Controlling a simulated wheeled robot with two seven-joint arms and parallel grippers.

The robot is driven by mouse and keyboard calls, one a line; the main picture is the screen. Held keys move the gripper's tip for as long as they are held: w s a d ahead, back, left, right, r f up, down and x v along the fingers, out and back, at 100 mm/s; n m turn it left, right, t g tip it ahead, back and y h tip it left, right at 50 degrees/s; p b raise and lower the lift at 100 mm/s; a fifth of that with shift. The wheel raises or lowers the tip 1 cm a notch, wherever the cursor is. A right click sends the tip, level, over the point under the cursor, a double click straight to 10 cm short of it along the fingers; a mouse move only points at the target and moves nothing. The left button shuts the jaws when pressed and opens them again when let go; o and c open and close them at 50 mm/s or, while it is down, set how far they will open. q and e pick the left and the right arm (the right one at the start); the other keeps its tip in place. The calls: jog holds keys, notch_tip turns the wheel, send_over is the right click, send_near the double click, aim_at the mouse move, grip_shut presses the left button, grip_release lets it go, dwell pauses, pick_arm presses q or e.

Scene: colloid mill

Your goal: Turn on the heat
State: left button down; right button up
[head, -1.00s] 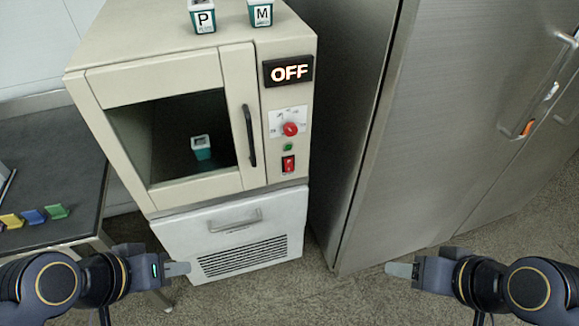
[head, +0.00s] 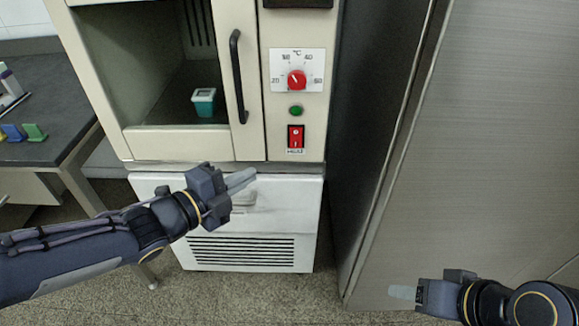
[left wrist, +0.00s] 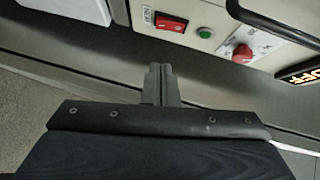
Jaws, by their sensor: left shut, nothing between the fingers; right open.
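The oven (head: 150,144) stands ahead with a control panel at the right of its door. On the panel are a red temperature dial (head: 297,80), a green button or lamp (head: 296,111) and a red rocker switch (head: 296,136). The switch also shows in the left wrist view (left wrist: 171,23), above and apart from my fingertips. The display (left wrist: 300,74) reads OFF there. My left gripper (head: 242,180) is shut and empty, below and left of the switch, in front of the lower white unit. My right gripper (head: 404,292) is open and empty at the lower right.
A black door handle (head: 238,77) stands out left of the panel. A teal container (head: 204,102) sits inside the oven. A steel cabinet (head: 470,130) stands close on the right. A dark table (head: 40,100) with colored items is at the left.

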pick_arm(q)
jog(key=shift+s+d+f+m+h, duration=0.25)
jog(key=shift+d+m+h, duration=0.15)
jog(key=shift+d+m, duration=0.2)
pick_arm(e)
jog(key=shift+w+d+f, duration=0.15)
jog(key=shift+f, duration=0.15)
pick_arm(q)
jog(key=shift+w, duration=0.15)
pick_arm(e)
jog(key=shift+f, duration=0.1)
pick_arm(q)
jog(key=b, duration=0.3)
send_near(300, 145)
jog(key=s+d+x, duration=0.1)
jog(key=x, duration=0.4)
jog(key=shift+w+a+p, duration=0.15)
jog(key=shift+w+p, duration=0.15)
jog(key=shift+w, duration=0.55)
pick_arm(e)
jog(key=shift+f, duration=1.1)
